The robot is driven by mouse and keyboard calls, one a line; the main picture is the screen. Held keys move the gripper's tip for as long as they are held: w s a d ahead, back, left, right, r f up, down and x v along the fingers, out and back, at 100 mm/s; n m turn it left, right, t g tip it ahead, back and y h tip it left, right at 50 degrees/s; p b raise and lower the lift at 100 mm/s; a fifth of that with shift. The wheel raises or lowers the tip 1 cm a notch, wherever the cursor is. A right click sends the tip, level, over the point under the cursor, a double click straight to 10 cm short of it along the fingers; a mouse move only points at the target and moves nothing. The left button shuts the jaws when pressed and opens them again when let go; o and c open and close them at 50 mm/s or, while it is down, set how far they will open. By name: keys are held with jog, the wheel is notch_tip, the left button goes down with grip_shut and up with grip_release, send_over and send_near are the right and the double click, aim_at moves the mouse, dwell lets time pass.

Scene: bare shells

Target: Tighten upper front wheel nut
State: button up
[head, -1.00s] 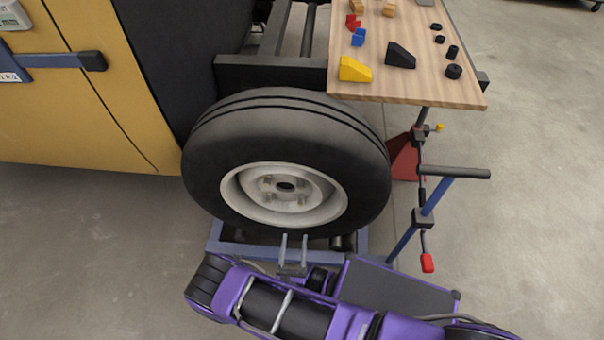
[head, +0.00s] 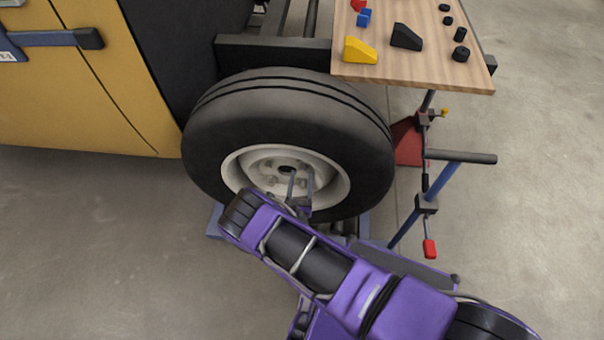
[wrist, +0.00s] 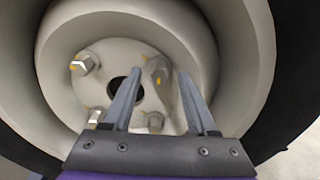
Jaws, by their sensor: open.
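The wheel's pale rim (head: 243,172) sits inside a black tyre (head: 215,125). In the wrist view, several wheel nuts surround a dark hub hole (wrist: 118,90). An upper-left nut (wrist: 86,63) and a lower-left nut (wrist: 97,117) stand clear of the fingers. An upper-right nut (wrist: 157,67) appears between the fingertips, and a lower-right nut (wrist: 153,121) shows below it. My gripper (head: 301,172) is open and points into the rim; it also fills the lower wrist view (wrist: 160,74). I cannot tell whether the fingertips reach around the upper-right nut or stop short of it.
A wooden table (head: 440,78) with blocks and black cylinders stands at the upper right. A blue stand with a black bar (head: 462,157) is right of the wheel. A yellow vehicle body (head: 90,110) is at the left. The floor at lower left is clear.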

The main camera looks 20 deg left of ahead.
aim_at(303, 168)
jog(key=shift+x, duration=1.2)
grip_shut()
